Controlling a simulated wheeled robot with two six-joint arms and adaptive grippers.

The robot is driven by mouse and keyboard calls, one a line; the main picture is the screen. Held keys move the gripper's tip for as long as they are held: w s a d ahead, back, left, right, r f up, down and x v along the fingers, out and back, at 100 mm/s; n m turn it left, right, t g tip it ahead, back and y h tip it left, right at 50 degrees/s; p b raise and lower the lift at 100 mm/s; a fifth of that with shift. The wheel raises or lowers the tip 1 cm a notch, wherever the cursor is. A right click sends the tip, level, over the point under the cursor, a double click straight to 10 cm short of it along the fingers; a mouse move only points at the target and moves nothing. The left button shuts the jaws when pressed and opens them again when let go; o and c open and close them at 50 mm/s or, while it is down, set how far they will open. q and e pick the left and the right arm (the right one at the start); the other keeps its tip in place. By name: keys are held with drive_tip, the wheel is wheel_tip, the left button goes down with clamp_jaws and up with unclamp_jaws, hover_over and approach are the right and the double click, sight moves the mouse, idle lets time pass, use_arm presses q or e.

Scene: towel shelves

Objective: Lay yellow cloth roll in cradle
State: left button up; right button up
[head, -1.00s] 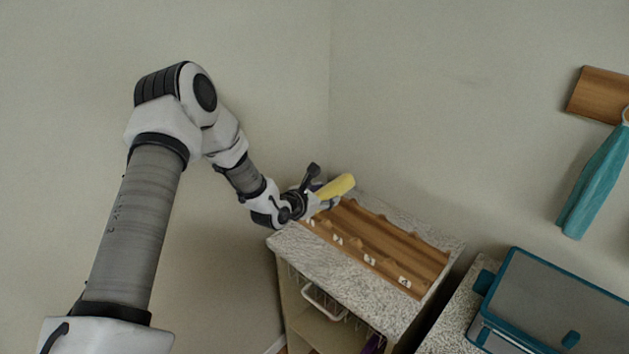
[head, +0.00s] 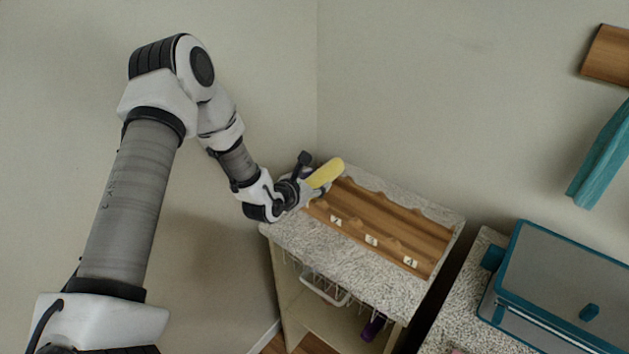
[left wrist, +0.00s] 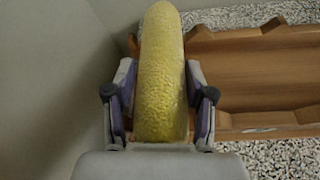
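The yellow cloth roll (head: 325,173) is in my left gripper (head: 311,184), at the left end of the wooden cradle (head: 385,222). In the left wrist view the roll (left wrist: 162,70) stands lengthwise between the two fingers (left wrist: 160,112), which press on its sides. The cradle (left wrist: 265,70) lies to the right and partly behind the roll there. The cradle has scalloped edges and small white number labels along its front. The roll hides the cradle's left end, and I cannot tell whether it touches the wood. My right gripper is in neither view.
The cradle sits on a speckled stone top (head: 310,240) in the wall corner. Below are a wire basket (head: 326,288) and a purple item (head: 373,327). A teal-edged grey box (head: 560,280) stands at right. A teal towel (head: 602,160) hangs on the wall.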

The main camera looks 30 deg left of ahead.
use_arm(q)
drive_tip(key=o, duration=0.4)
drive_tip(key=shift+a+f, duration=0.1)
